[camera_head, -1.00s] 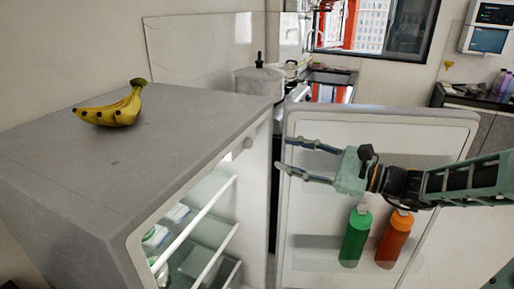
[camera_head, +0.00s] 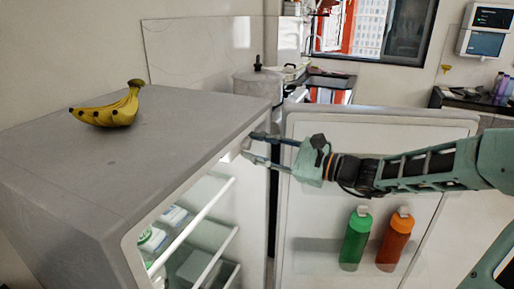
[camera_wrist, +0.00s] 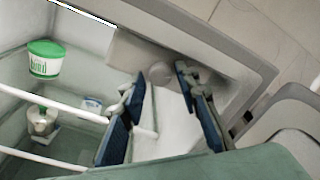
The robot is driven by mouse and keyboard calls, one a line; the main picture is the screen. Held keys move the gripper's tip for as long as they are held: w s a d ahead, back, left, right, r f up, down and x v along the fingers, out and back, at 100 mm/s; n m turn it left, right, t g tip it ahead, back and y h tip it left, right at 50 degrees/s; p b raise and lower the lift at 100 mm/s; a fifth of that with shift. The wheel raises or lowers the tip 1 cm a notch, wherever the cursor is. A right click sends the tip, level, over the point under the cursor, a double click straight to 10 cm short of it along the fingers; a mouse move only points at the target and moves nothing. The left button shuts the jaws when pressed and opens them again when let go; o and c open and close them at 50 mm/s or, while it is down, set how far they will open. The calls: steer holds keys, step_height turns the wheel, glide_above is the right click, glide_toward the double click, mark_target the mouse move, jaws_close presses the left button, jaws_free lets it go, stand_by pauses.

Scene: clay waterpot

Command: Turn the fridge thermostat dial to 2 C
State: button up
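The fridge (camera_head: 150,135) stands with its door (camera_head: 310,235) open to the right. The thermostat dial (camera_wrist: 160,73) is a small round grey knob near the top of the inner wall; its markings and setting cannot be read. My gripper (camera_head: 251,146) is open, reaching in from the right at the upper front of the fridge opening. In the wrist view, its two blue-padded fingers (camera_wrist: 160,78) stand on either side of the dial, with visible gaps. Whether either finger touches the dial cannot be told. In the head view the fingers largely hide the dial.
Bananas (camera_head: 107,110) lie on the fridge top. A green bottle (camera_head: 355,240) and an orange bottle (camera_head: 395,240) stand in the door. The door's upper inner face is behind my arm.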

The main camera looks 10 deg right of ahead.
jaws_close()
